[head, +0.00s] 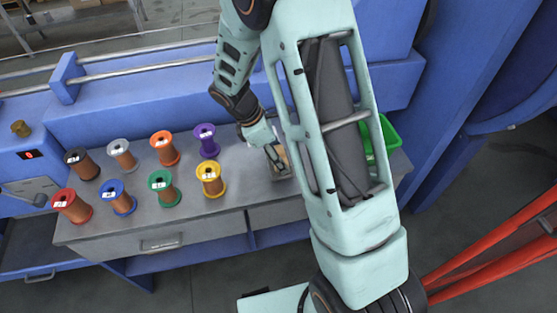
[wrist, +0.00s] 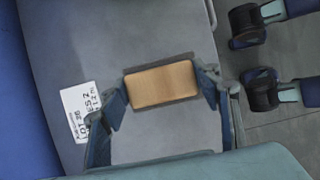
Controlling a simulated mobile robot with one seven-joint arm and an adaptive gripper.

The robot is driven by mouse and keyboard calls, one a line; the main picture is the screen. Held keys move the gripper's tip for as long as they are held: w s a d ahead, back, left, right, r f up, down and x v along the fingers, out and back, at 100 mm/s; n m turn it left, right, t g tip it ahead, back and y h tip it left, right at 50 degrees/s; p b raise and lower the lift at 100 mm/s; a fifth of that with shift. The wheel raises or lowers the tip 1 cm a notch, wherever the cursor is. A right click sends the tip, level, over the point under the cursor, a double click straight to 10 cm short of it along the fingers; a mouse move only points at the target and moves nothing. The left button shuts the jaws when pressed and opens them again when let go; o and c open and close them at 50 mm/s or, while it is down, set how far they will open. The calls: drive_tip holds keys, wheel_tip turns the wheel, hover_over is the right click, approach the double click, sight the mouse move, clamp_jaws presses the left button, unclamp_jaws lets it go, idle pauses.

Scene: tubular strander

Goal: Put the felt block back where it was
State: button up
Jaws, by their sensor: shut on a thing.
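The felt block (wrist: 162,82) is a tan, rectangular piece, seen clearly in the wrist view. My gripper (wrist: 165,84) is shut on it, with one dark blue finger at each short end. In the head view my gripper (head: 278,160) is over the right part of the grey bench top (head: 236,172), near its front edge. Only a small tan part of the block (head: 283,155) shows there; the rest is hidden by my gripper and arm. I cannot tell whether the block touches the bench or is held just above it.
A white printed label (wrist: 84,110) lies on the bench left of the block in the wrist view. Several wire spools, including a yellow one (head: 210,179), stand on the left of the bench. A green bin (head: 390,136) is at the right, partly behind my arm.

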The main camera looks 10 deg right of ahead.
drive_tip(key=shift+a+f, duration=0.1)
drive_tip(key=shift+f, duration=1)
drive_tip(key=shift+f, duration=0.25)
drive_tip(key=o, duration=1.3)
drive_tip(key=shift+r, duration=0.1)
drive_tip(key=p+v, duration=0.1)
drive_tip(key=v, duration=1.1)
drive_tip(key=shift+r, duration=0.2)
